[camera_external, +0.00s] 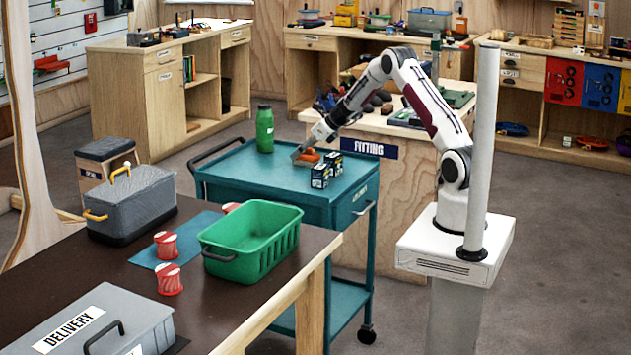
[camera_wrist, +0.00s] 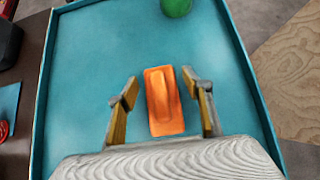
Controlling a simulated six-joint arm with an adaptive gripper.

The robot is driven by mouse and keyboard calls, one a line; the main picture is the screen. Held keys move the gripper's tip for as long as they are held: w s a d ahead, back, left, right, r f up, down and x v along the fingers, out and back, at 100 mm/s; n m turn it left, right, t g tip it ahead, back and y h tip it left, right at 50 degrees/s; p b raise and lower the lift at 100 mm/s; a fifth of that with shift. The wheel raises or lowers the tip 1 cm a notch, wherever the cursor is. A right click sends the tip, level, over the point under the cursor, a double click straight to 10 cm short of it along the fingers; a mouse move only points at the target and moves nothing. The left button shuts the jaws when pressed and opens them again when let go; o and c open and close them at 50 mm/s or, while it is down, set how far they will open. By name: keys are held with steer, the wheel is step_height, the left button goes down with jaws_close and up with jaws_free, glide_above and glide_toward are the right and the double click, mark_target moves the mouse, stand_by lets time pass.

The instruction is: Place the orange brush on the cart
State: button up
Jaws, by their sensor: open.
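The orange brush (camera_wrist: 164,101) lies on the teal top of the cart (camera_wrist: 75,120) in the wrist view, between the two open fingers of my gripper (camera_wrist: 163,97). A gap shows on both sides, so the fingers do not appear to touch it. In the external view, my gripper (camera_external: 306,152) is low over the cart (camera_external: 260,182), and the orange brush (camera_external: 309,156) shows just beside it. The part of the brush nearest the wrist is close to the gripper body.
A green bottle (camera_external: 265,129) stands at the cart's back, and small dark boxes (camera_external: 320,175) stand near its right front. A green basket (camera_external: 251,240) is on the dark table in front. The fitting bench (camera_external: 390,180) is behind the cart. The cart's left half is mostly clear.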

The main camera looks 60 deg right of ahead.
steer(key=shift+v, duration=4.65)
steer(key=s+a+r+n+g+y, duration=0.1)
steer(key=s+a+r+n, duration=0.4)
steer(key=a, duration=0.3)
steer(key=s+a+r+n+y, duration=0.1)
steer(key=s+a+r+n, duration=0.2)
steer(key=a+r+n, duration=0.35)
steer(key=s+a+r+n+g+y, duration=0.1)
steer(key=s+a+r+n, duration=0.4)
steer(key=a, duration=0.5)
steer(key=s+a+r+n+g+h, duration=0.1)
steer(key=s+a+n, duration=0.6)
steer(key=s+n, duration=0.4)
steer(key=s+f+n+h, duration=0.2)
steer(key=s+n, duration=0.6)
steer(key=s, duration=0.7)
steer(key=shift+s, duration=0.3)
